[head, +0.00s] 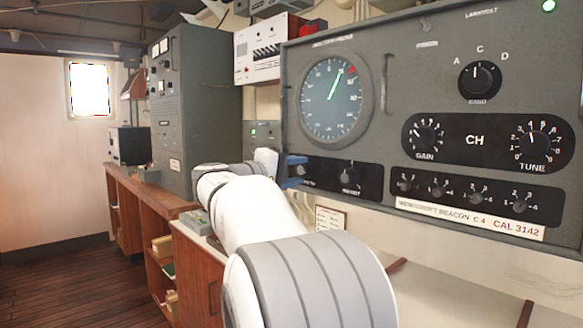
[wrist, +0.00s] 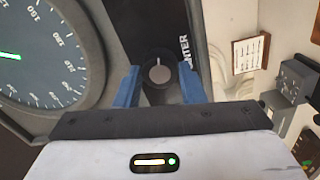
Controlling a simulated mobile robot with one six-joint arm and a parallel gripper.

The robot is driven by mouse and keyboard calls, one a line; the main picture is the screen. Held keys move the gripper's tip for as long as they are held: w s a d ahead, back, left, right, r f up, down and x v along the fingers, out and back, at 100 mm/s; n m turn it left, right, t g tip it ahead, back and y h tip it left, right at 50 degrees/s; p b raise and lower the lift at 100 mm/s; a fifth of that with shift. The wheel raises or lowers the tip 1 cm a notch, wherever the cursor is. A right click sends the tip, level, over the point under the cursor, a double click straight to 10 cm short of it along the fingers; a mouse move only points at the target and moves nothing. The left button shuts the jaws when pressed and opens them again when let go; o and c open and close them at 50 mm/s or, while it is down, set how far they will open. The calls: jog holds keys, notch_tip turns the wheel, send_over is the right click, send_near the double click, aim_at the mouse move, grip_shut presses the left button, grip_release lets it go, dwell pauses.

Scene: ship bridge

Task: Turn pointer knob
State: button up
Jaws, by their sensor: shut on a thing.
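The pointer knob (wrist: 159,72) is a round black knob with a white line, beside a partly hidden label ending in "NTER" in the wrist view. My gripper (wrist: 159,80) has its blue fingers on both sides of this knob, shut on it. In the head view my gripper (head: 298,171) is at the left end of the black strip below the round dial (head: 336,97), and the knob there is mostly hidden behind the fingers. The dial has a green needle pointing up and slightly right, and a red mark near its upper right.
A second knob (head: 349,176) sits just right on the same strip. The grey panel also carries a gain knob (head: 427,138), a tune knob (head: 537,140) and a selector knob (head: 480,80). A metal handle (head: 386,84) stands out right of the dial. A wooden cabinet (head: 200,270) is below left.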

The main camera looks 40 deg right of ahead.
jog(key=n+p, duration=0.1)
jog(key=n, duration=0.1)
jog(key=n+p, duration=0.1)
jog(key=n, duration=0.1)
jog(key=shift+d+r+n+p, duration=0.1)
jog(key=shift+r+n+p, duration=0.2)
jog(key=shift+r, duration=0.05)
jog(key=shift+n+p, duration=1.1)
jog(key=shift+n, duration=0.5)
jog(key=shift+f+n, duration=0.1)
jog(key=shift+n, duration=0.2)
jog(key=o, duration=0.6)
jog(key=shift+o, duration=0.6)
jog(key=shift+d+f, duration=0.1)
jog(key=shift+d, duration=0.05)
jog(key=o, duration=0.3)
jog(key=shift+f, duration=0.1)
